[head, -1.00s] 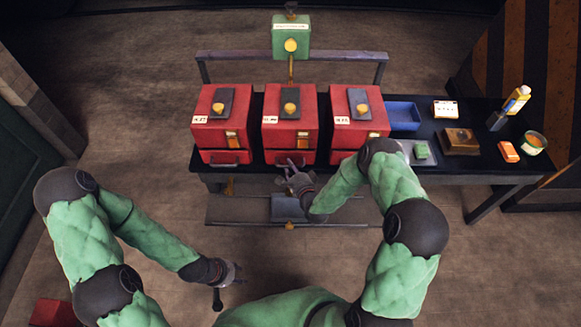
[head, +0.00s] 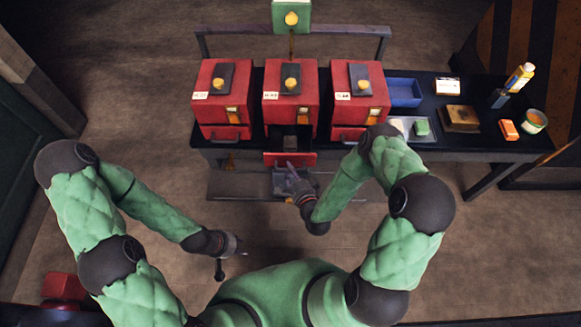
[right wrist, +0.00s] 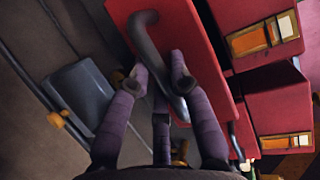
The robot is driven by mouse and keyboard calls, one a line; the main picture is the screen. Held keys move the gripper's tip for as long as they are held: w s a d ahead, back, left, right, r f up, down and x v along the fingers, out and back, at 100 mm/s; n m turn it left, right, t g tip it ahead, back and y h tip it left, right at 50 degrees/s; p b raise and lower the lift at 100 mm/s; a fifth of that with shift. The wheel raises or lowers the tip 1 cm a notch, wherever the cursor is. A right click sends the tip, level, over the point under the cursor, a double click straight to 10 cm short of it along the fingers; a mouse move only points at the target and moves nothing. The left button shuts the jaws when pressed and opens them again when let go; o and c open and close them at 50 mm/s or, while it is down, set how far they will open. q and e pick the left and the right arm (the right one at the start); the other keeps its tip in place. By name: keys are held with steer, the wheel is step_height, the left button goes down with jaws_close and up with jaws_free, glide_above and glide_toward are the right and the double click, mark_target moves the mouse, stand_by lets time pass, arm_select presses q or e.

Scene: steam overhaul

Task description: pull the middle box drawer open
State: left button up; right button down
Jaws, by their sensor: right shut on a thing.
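Three red boxes stand in a row on the black table. The middle box (head: 290,105) has its drawer (head: 274,160) drawn out toward me, with its dark inside and a small dark thing (head: 290,143) showing. My right gripper (head: 292,172) is at the drawer front. In the right wrist view its purple fingers (right wrist: 160,82) are shut around the dark bar handle (right wrist: 148,45) on the red drawer front (right wrist: 195,40). My left gripper (head: 238,245) hangs low at left, away from the boxes; its finger state is too small to tell.
The left box (head: 222,100) and right box (head: 358,95) have their drawers shut. To the right on the table are a blue tray (head: 403,92), a brown box (head: 460,118), an orange block (head: 508,130), a tin and a yellow bottle. A lower shelf (head: 240,187) lies under the drawer.

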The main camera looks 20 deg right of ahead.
steer(key=c, duration=1.1)
jaws_free()
steer(key=shift+s, duration=0.1)
steer(key=v, duration=1.1)
steer(key=shift+s, duration=0.4)
step_height(320, 180, down, 8)
steer(key=a+n+g+y, duration=0.2)
steer(key=n+g, duration=0.5)
steer(key=n, duration=0.1)
steer(key=s+a+n+g, duration=0.3)
steer(key=s+n+g, duration=0.4)
steer(key=s+g, duration=0.1)
steer(key=shift+s+a+f, duration=0.3)
steer(key=shift+a, duration=0.05)
